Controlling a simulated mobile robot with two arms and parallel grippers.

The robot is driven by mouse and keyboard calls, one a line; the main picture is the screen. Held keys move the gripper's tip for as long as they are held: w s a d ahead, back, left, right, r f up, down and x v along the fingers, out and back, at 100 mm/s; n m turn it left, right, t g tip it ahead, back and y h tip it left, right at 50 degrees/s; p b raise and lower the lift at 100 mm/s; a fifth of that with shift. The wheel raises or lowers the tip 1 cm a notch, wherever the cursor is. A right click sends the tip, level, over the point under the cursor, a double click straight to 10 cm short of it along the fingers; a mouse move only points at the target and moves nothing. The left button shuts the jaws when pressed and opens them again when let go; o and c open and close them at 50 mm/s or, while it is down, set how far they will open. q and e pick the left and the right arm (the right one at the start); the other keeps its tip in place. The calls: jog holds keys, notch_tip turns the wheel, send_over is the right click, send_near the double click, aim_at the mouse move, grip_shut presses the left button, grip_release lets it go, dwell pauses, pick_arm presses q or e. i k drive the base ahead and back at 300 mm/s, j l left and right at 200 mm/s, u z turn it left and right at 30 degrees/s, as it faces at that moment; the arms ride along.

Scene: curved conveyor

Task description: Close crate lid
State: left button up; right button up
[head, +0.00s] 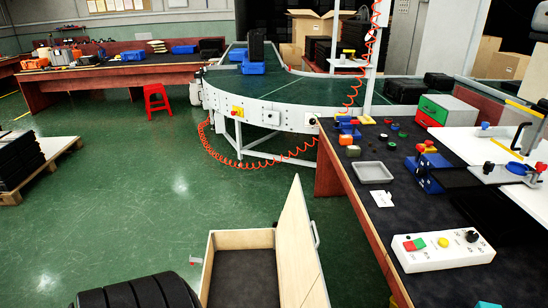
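A light wooden crate (243,239) stands on the floor at the bottom middle of the head view, cut off by the lower edge. Its dark interior is visible and looks empty. Its wooden lid (298,240) is open, standing up steeply along the crate's right side. A metal handle (315,233) shows on the lid's outer right face. Neither of my grippers is in view, and nothing is seen touching the lid.
A dark-topped workbench (372,213) with a button box (442,250) and small parts stands close right of the lid. A curved conveyor (270,90) with a coiled orange hose stands behind.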

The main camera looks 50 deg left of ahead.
aim_at(303, 282)
jog(key=u, duration=1.45)
jog(key=i+l+u, duration=0.15)
jog(key=u, duration=0.3)
